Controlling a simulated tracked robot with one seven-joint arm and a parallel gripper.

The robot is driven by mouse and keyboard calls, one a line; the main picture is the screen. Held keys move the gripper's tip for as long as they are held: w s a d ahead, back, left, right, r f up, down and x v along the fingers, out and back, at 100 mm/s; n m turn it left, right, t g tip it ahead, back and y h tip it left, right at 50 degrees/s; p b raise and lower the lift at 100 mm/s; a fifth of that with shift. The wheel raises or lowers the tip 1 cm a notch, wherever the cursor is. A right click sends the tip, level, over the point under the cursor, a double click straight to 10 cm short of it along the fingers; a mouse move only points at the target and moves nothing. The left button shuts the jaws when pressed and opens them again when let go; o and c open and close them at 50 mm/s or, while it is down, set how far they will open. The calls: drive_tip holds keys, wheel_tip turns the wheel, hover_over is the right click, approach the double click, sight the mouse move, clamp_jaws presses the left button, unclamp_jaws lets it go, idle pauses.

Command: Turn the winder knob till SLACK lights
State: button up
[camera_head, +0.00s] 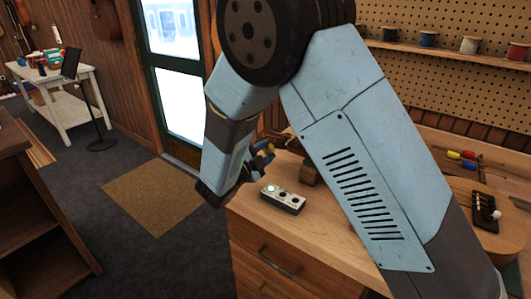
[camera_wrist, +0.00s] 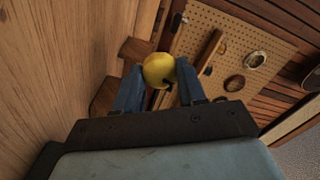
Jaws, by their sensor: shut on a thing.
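In the wrist view a round yellow knob (camera_wrist: 158,70) sits between the two blue fingers of my gripper (camera_wrist: 160,76). The fingers touch it from both sides and are shut on it. In the head view my gripper (camera_head: 261,158) is partly behind my arm, above the bench's left end, and the knob is hard to make out there. A small pale box (camera_head: 283,200) with several round lamps lies on the bench in front of the gripper. Its left lamp (camera_head: 271,188) looks pale green and lit; the others look dark. Its labels are too small to read.
The wooden workbench (camera_head: 257,222) carries a small brown wooden block (camera_head: 311,173) beside the gripper. A ukulele body (camera_head: 474,220) and screwdrivers (camera_head: 461,156) lie at the right. A shelf with spools (camera_head: 429,40) runs along the pegboard. My arm hides the bench's middle.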

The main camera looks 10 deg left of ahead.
drive_tip(key=o, duration=0.8)
drive_tip(key=shift+s+f, duration=0.1)
drive_tip(key=shift+f, duration=0.15)
drive_tip(key=shift+r, duration=0.1)
drive_tip(key=v, duration=1.3)
drive_tip(key=shift+s+a, duration=0.2)
drive_tip(key=shift+s, duration=0.15)
